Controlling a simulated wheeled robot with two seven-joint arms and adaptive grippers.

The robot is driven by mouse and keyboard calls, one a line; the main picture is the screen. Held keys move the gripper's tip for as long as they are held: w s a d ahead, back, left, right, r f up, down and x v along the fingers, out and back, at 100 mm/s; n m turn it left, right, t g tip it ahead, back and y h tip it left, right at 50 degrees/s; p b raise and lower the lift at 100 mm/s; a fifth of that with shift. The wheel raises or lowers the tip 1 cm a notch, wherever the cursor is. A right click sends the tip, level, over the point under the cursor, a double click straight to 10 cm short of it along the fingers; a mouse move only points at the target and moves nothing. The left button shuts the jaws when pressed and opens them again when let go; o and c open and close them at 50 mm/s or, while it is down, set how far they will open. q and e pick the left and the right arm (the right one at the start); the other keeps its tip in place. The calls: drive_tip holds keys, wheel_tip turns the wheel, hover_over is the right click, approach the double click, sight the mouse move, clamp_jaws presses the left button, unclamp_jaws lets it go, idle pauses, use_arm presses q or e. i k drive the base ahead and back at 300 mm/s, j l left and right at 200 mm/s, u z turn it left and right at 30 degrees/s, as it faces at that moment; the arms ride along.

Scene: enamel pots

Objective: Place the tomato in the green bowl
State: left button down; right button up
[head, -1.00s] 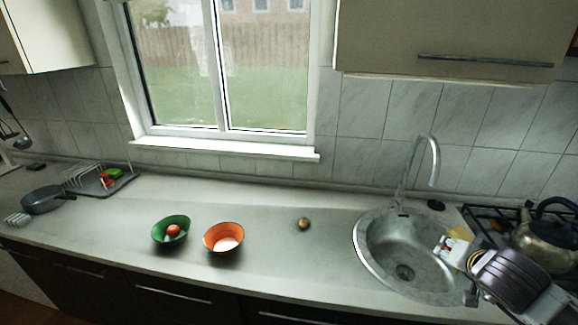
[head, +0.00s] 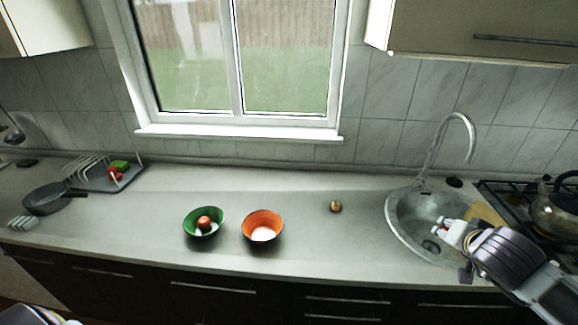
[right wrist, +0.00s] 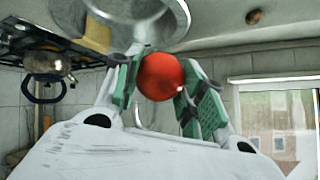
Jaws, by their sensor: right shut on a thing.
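The green bowl (head: 189,233) stands on the counter, left of the orange bowl (head: 262,238). A red round thing (head: 204,222) lies in the green bowl; it looks like a tomato. My right gripper (head: 438,228) is above the sink, far to the right of both bowls. In the right wrist view, my right gripper (right wrist: 160,88) is shut on a smooth red tomato (right wrist: 161,76), held between the green finger pads. In the head view the held tomato is barely visible. Only a bit of my left arm shows at the bottom left; its fingers are out of frame.
A small brown round thing (head: 335,206) lies between the orange bowl and the sink (head: 400,232). The tap (head: 432,155) rises behind the sink. A kettle (head: 557,210) stands on the stove at right. A pan (head: 45,199) and dish rack (head: 98,172) are at left.

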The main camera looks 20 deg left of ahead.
sight(213, 236)
drive_tip(key=k+j, duration=0.1)
drive_tip(key=j, duration=0.3)
drive_tip(key=j+z, duration=0.15)
drive_tip(key=j, duration=0.3)
drive_tip(key=k+j, duration=0.2)
drive_tip(key=j, duration=0.2)
drive_tip(key=k+j+z, duration=0.1)
drive_tip(key=j, duration=0.3)
drive_tip(key=k+j+z, duration=0.1)
drive_tip(key=j, duration=0.35)
drive_tip(key=k+j, duration=0.15)
drive_tip(key=j, duration=0.2)
drive_tip(key=k+j+z, duration=0.1)
drive_tip(key=j, duration=0.3)
drive_tip(key=k+j, duration=0.1)
drive_tip(key=j, duration=0.25)
drive_tip(key=k+j+z, duration=0.15)
drive_tip(key=j, duration=0.5)
drive_tip(key=i+j+z, duration=0.15)
drive_tip(key=j, duration=1.1)
drive_tip(key=k, duration=0.05)
